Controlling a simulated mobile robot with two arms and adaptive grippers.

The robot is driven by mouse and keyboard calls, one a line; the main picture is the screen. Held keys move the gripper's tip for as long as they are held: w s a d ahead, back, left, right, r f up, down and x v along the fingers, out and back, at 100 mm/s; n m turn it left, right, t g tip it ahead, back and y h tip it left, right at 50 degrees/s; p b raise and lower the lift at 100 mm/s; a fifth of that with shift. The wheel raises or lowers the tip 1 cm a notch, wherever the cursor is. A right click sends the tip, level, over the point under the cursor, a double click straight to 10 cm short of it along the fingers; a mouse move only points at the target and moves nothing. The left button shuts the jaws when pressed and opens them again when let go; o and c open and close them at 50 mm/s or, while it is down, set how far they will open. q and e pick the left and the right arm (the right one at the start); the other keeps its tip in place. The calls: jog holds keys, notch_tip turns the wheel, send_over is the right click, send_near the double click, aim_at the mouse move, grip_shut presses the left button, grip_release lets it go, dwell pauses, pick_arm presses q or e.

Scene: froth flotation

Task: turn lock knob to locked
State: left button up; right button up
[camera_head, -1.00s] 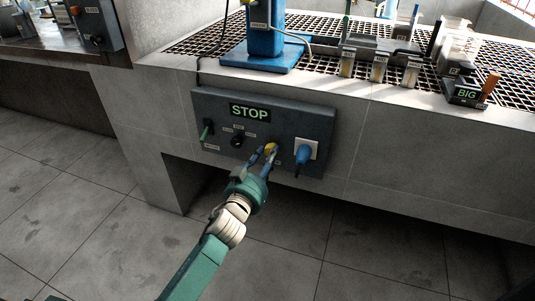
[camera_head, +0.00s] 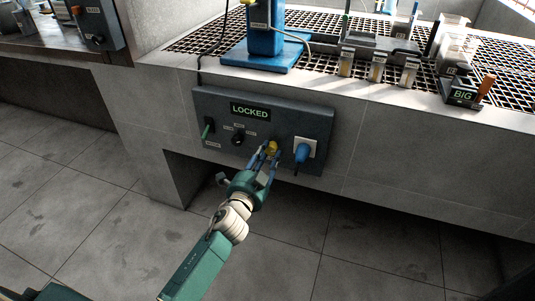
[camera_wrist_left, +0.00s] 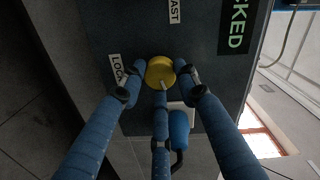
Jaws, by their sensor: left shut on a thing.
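The yellow lock knob (camera_head: 271,147) sits low on the dark control panel (camera_head: 220,108) on the front of the grey bench. The panel's display (camera_head: 250,112) reads LOCKED. My left gripper (camera_head: 268,153) is at the knob, with its blue fingers closed around the knob's sides. In the left wrist view the round yellow knob (camera_wrist_left: 160,72) lies between the fingertips of my left gripper (camera_wrist_left: 163,78). A label partly reading LOCK (camera_wrist_left: 117,69) is beside it. My right gripper is in neither view.
A blue plug (camera_head: 302,153) in a white socket is just right of the knob. A black selector knob (camera_head: 238,139) and a green-handled switch (camera_head: 207,130) are to the left on the panel. A blue stand (camera_head: 264,45) and several sample jars are on the grated bench top.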

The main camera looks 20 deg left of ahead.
pick_arm(q)
jog(key=shift+d+m, duration=0.1)
jog(key=shift+m, duration=1.4)
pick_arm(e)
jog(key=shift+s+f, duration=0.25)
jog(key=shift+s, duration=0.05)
pick_arm(q)
jog(key=shift+o, duration=0.2)
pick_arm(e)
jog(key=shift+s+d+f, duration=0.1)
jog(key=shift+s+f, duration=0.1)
pick_arm(q)
jog(key=shift+c, duration=0.2)
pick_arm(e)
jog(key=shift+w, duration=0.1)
pick_arm(q)
jog(key=o, duration=1.2)
jog(key=s, duration=1.2)
jog(key=shift+a+r, duration=0.2)
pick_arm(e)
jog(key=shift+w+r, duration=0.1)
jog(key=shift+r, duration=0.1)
